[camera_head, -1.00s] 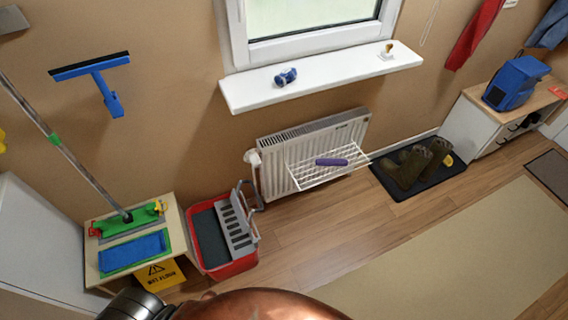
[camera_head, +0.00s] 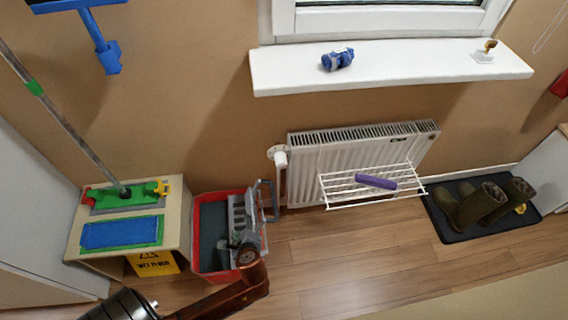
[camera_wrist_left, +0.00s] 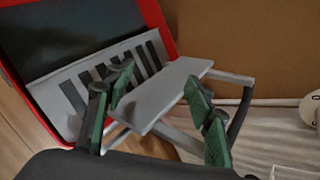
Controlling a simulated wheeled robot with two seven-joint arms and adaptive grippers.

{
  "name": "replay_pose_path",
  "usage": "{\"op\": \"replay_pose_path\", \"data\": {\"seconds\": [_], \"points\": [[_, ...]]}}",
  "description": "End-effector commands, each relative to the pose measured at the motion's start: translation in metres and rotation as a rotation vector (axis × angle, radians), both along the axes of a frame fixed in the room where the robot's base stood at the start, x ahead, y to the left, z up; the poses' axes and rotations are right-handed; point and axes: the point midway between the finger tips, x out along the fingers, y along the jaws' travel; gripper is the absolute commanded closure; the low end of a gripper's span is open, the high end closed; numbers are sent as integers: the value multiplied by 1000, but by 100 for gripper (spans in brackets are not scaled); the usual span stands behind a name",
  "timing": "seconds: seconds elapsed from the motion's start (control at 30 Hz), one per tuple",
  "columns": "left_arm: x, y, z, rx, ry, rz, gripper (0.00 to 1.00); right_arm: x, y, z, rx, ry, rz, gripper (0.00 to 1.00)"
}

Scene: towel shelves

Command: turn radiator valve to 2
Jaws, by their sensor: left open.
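The white radiator valve (camera_head: 280,158) is at the upper left end of the white radiator (camera_head: 305,165), under the window sill. The number it is set to is too small to read. A rounded white part at the right edge of the left wrist view (camera_wrist_left: 312,108) may be the valve, cut off by the frame. My left gripper (camera_head: 246,238) is over the red mop bucket, below and left of the valve and apart from it. In the left wrist view its green-padded fingers (camera_wrist_left: 160,95) are spread and empty, with the grey wringer behind them. My right gripper is not in view.
The red bucket (camera_head: 202,245) with its grey wringer and raised handle (camera_head: 271,200) stands close left of the radiator. A white drying rack (camera_head: 340,186) with a purple roll (camera_head: 376,182) hangs on the radiator front. The sill (camera_head: 400,74) juts out above. Floor in front is clear.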

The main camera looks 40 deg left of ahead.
Motion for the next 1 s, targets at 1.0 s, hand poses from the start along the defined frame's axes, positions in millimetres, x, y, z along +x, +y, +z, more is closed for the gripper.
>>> {"op": "replay_pose_path", "data": {"seconds": [1.0], "points": [[213, -15, 163, 953, 176, -431, 51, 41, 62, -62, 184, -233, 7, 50]]}}
